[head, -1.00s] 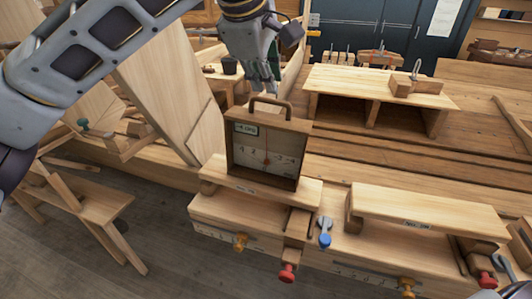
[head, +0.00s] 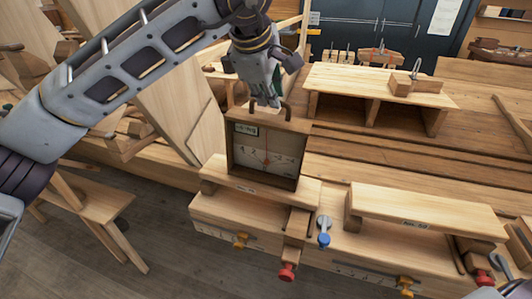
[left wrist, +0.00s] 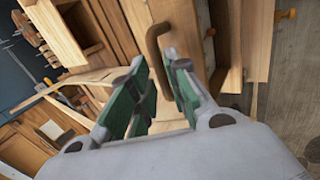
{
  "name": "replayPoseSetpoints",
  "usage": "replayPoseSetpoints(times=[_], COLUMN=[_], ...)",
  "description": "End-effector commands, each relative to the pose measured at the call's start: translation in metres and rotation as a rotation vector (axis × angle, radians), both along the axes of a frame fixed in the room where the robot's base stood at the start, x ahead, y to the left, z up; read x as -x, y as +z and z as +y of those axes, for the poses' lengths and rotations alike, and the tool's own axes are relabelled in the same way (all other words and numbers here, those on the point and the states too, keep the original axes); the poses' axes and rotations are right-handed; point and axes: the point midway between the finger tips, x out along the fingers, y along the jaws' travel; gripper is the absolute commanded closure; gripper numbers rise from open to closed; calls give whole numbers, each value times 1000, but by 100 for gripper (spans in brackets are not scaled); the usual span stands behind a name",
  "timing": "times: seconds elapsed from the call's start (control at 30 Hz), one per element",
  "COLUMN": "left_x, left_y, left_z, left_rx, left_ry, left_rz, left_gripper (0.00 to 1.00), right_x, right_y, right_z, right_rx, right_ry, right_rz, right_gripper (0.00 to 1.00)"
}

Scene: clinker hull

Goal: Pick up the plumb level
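The plumb level (head: 266,155) is an upright, open-fronted wooden box with a pale scale, a red line and a brown handle (head: 287,112) on top. It stands on a wooden riser (head: 225,180) at the bench front. My left gripper (head: 268,103) is just above the box, fingertips down at the handle and covering part of it in the head view. In the left wrist view its green-padded fingers (left wrist: 158,75) are apart, with the handle (left wrist: 153,45) near the gap between the tips. I cannot tell whether they touch it. My right gripper is not in view.
A second, empty riser (head: 430,210) stands to the right. A blue-knobbed lever (head: 324,232) and red knob (head: 287,272) sit at the bench front. A low wooden shelf (head: 380,85) stands behind. Leaning boards (head: 170,100) rise left of the box.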

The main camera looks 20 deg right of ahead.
Motion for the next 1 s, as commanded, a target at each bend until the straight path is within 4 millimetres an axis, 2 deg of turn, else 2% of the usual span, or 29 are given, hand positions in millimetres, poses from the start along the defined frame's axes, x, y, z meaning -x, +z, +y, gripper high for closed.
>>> replayPoseSetpoints(times=[0.4, 0.9, 0.93, 1.0], left_x=[-17, -18, -18, -18], left_y=[-31, -33, -33, -33], left_z=[-11, -12, -12, -11], left_rx=[0, -1, -1, -1], left_ry=[-1, 0, 0, 1], left_rz=[0, -1, -1, 0], left_gripper=[82, 82, 84, 93], right_x=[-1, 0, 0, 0], right_y=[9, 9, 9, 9], right_z=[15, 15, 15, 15], right_rx=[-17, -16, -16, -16], right_ry=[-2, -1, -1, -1], right_rz=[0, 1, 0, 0], right_gripper=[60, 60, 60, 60])
